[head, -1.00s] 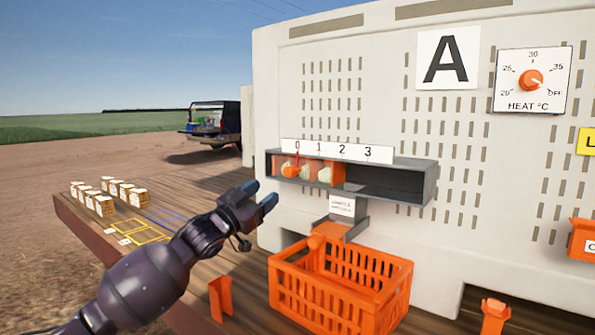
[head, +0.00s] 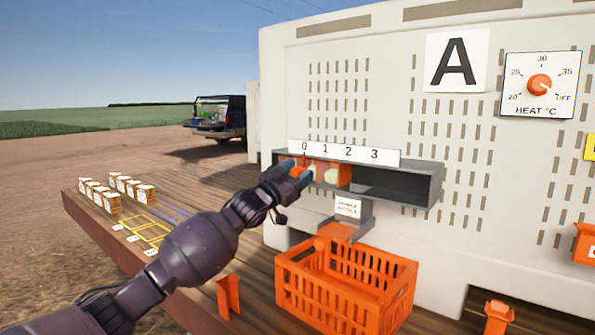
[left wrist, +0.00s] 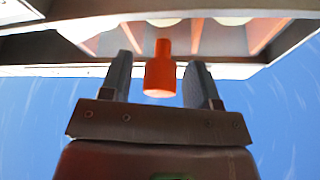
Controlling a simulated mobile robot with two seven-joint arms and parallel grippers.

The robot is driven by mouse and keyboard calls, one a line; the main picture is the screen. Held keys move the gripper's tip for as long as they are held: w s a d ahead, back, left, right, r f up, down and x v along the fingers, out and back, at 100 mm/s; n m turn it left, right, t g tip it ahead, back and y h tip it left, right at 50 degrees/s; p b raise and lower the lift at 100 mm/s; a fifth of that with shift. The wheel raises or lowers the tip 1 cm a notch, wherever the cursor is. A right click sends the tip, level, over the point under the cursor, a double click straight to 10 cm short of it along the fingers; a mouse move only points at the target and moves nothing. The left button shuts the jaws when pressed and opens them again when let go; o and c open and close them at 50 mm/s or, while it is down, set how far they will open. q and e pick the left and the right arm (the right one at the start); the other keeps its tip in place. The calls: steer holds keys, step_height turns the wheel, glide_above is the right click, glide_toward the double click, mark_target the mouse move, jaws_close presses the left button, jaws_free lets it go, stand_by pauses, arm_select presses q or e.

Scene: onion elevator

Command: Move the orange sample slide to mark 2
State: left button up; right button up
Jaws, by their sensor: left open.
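The orange sample slide (head: 332,173) sits in the left part of a grey trough (head: 412,182) on the white wall, with pale round items in it. A strip marked 0, 1, 2, 3 (head: 343,150) runs above; a red pointer is at 0. My left gripper (head: 302,171) is at the slide's left end. In the left wrist view, an orange knob (left wrist: 160,76) stands between the open fingers (left wrist: 158,85), with a gap on both sides. The gripper hides the knob in the head view. My right gripper is not in view.
An orange crate (head: 345,285) stands on the wooden deck below a grey chute (head: 346,225). Several small boxes (head: 118,190) and a yellow marked grid (head: 148,232) lie at the left. The trough is empty right of the slide. A heat dial (head: 540,85) is at upper right.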

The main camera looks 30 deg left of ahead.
mark_target(328, 168)
arm_select(q)
steer(key=shift+w, duration=0.15)
jaws_close()
steer(key=shift+s+d+p, duration=0.15)
steer(key=shift+d+p, duration=0.05)
steer(key=shift+d, duration=1.3)
steer(key=shift+s+d+p, duration=0.1)
steer(key=shift+d+p, duration=0.1)
steer(key=shift+d, duration=1.7)
steer(key=shift+a, duration=0.1)
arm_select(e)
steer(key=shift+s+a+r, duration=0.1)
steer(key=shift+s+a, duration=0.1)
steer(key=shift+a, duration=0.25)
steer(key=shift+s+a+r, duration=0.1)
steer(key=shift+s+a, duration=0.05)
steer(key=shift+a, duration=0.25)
arm_select(q)
jaws_free()
steer(key=shift+s+a, duration=0.1)
steer(key=shift+s, duration=0.05)
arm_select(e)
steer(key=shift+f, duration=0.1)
